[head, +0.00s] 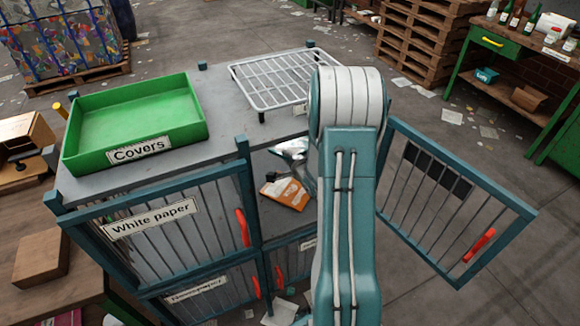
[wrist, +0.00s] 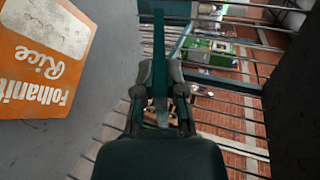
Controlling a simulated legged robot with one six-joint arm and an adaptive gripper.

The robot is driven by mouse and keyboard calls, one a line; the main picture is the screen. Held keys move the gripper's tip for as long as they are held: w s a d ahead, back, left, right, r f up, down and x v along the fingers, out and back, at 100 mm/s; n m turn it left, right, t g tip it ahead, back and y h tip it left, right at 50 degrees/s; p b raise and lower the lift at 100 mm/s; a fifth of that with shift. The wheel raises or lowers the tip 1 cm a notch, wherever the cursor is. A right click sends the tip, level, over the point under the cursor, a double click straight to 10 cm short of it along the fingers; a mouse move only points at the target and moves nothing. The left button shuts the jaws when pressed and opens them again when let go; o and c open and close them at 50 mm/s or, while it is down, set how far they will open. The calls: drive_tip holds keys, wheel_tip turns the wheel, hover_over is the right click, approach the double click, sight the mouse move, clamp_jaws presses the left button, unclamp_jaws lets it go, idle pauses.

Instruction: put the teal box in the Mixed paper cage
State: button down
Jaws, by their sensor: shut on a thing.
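My gripper (wrist: 157,95) is shut on a narrow, dark teal piece, the teal box (wrist: 159,50) seen edge-on in the wrist view. Most of the box is hidden. In the head view my arm covers the gripper and the box. My arm reaches over the upper right cage, whose barred door (head: 455,205) stands open to the right. That door's label faces away, so its name cannot be read. An orange carton (head: 285,193) lies on this cage's grey floor. It also shows in the wrist view (wrist: 42,60), left of my gripper and apart from it.
The White paper cage (head: 165,225) is shut, left of the open one. A green Covers tray (head: 135,122) and a wire rack (head: 270,78) sit on top. Teal posts and bars stand close around my gripper. Pallets (head: 420,45) and a green bench (head: 495,45) stand farther back.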

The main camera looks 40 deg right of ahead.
drive_tip(key=shift+w, duration=0.15)
drive_tip(key=shift+a+f, duration=0.15)
drive_tip(key=shift+a, duration=0.05)
wheel_tip(320, 180, down, 8)
drive_tip(key=shift+f, duration=0.1)
drive_tip(key=shift+a+f, duration=0.2)
drive_tip(key=shift+f, duration=0.45)
drive_tip(key=shift+d, duration=0.1)
drive_tip(key=c, duration=0.9)
unclamp_jaws()
